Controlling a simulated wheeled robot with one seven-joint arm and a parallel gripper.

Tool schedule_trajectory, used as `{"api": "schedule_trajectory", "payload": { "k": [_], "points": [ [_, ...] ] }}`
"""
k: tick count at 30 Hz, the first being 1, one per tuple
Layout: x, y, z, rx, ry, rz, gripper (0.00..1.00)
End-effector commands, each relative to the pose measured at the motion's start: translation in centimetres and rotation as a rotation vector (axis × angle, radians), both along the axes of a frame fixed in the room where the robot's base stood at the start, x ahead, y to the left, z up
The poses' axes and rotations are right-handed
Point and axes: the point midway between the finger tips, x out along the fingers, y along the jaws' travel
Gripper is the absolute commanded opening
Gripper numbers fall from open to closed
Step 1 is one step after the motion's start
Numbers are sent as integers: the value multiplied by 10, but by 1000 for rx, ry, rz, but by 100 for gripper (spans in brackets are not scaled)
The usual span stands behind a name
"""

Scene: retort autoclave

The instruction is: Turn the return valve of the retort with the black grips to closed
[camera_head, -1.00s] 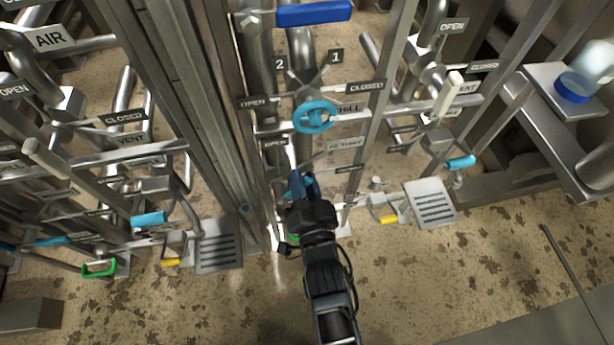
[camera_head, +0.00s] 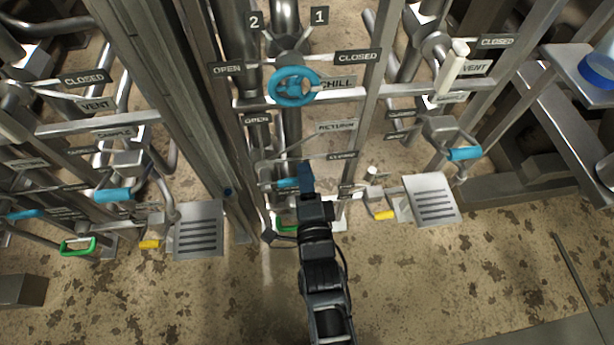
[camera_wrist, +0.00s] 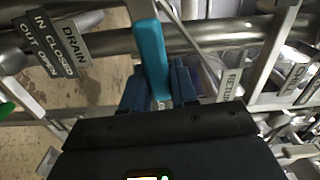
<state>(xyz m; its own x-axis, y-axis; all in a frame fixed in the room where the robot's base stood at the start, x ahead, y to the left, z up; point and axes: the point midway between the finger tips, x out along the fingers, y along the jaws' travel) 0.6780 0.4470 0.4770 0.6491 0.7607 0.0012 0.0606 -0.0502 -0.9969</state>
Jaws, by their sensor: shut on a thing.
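My gripper (camera_head: 305,172) is low at the middle rack in the head view. In the wrist view its blue fingers (camera_wrist: 160,85) are shut around the lower end of a teal lever handle (camera_wrist: 150,60). A bit of this teal handle (camera_head: 287,183) shows left of the fingers in the head view. A RETURN plate (camera_head: 337,126) is above it, with an OPEN plate (camera_head: 257,118) to the upper left and a CLOSED plate (camera_head: 341,156) to the upper right. The valve body is mostly hidden by my gripper. I see no black grips in these views.
A teal CHILL handwheel (camera_head: 293,86) is above my gripper. A DRAIN plate (camera_wrist: 75,40) and a green handle (camera_head: 287,226) are close by. The floor in front is clear.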

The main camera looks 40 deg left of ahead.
Motion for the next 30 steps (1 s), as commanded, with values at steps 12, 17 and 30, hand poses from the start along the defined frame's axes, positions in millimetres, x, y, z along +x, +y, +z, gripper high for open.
{"api": "schedule_trajectory", "payload": {
  "k": [12,17,30],
  "points": [
    [0,-1,-11,57,75,-4,0],
    [0,-1,-11,59,79,-4,0],
    [-1,0,-10,59,76,-2,49]
  ]
}}
